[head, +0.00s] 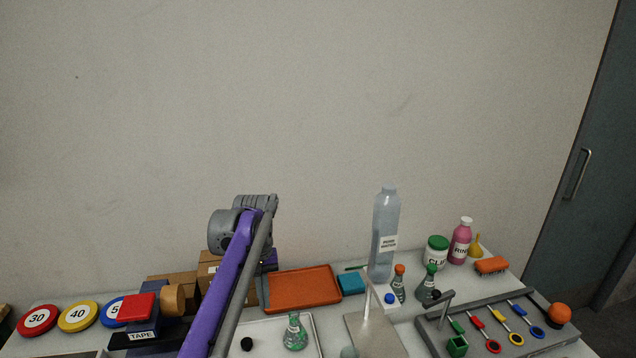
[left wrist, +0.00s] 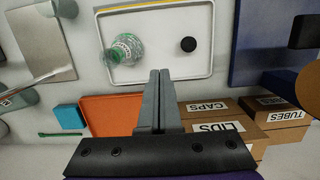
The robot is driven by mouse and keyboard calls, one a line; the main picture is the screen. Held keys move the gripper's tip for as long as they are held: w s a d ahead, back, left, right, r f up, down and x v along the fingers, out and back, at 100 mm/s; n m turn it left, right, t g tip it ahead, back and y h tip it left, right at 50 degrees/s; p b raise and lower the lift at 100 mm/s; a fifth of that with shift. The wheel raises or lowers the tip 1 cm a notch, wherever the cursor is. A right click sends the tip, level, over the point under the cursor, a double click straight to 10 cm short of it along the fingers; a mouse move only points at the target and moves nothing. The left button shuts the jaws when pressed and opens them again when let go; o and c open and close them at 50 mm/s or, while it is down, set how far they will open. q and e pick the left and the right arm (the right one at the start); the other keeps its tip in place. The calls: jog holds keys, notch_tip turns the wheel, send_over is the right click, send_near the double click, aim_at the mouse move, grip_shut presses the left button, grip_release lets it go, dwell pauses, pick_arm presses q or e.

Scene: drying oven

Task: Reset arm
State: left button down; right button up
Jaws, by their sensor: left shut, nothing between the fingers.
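My left gripper (left wrist: 159,74) is shut and empty; its two grey fingers lie together in the left wrist view. In the head view my purple and grey left arm rises from the bottom edge, and its fingertips cannot be made out there. In the left wrist view the fingers cover part of the orange tray (left wrist: 108,108) and point toward the white tray (left wrist: 190,76). My right gripper is not in view.
The white tray holds a green flask (head: 295,333) and a black stopper (head: 247,344). Cardboard boxes (left wrist: 212,133) stand beside the orange tray (head: 303,287). A tall clear bottle (head: 385,235) stands right of my arm, and a grey tool tray (head: 431,336) lies farther right.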

pick_arm(q)
jog(key=s+f+m+t, duration=0.1)
jog(key=s+f+t, duration=0.1)
jog(key=s, duration=0.8)
jog(key=s+a+f+m+t+p, duration=0.1)
jog(key=s+f+t, duration=0.1)
jog(key=s, duration=0.7)
jog(key=s+f+m+t+p, duration=0.1)
jog(key=s+f+t, duration=0.2)
jog(key=s, duration=0.7)
jog(key=shift+s+a+f, duration=0.25)
jog(key=shift+s, duration=0.05)
